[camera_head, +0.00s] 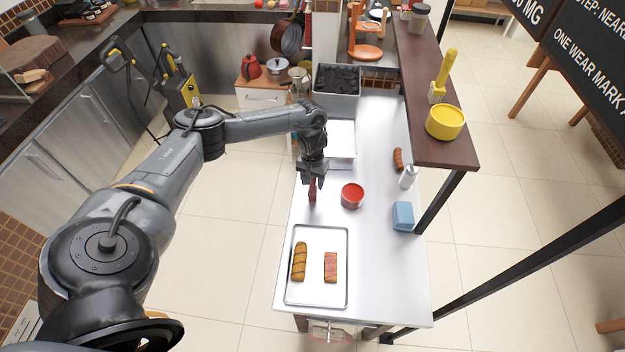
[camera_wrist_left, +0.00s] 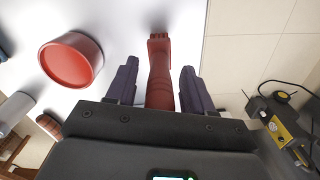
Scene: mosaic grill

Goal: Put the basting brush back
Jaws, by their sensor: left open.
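A red basting brush (camera_head: 312,190) is below my left gripper (camera_head: 312,174) on the steel counter, left of a round red pot (camera_head: 352,195). In the left wrist view the brush (camera_wrist_left: 160,82) runs between the two dark fingers of the left gripper (camera_wrist_left: 160,70). The fingers are open, with a gap on each side of the brush. The red pot (camera_wrist_left: 72,60) is to the left there, apart from the brush. My right gripper is not in view.
A metal tray (camera_head: 318,292) with two food pieces lies at the counter's near end. A blue block (camera_head: 403,216), a white shaker (camera_head: 408,177) and a sausage (camera_head: 398,159) are along the right side. A charcoal box (camera_head: 337,88) stands at the far end. The dark shelf (camera_head: 435,150) overhangs the right edge.

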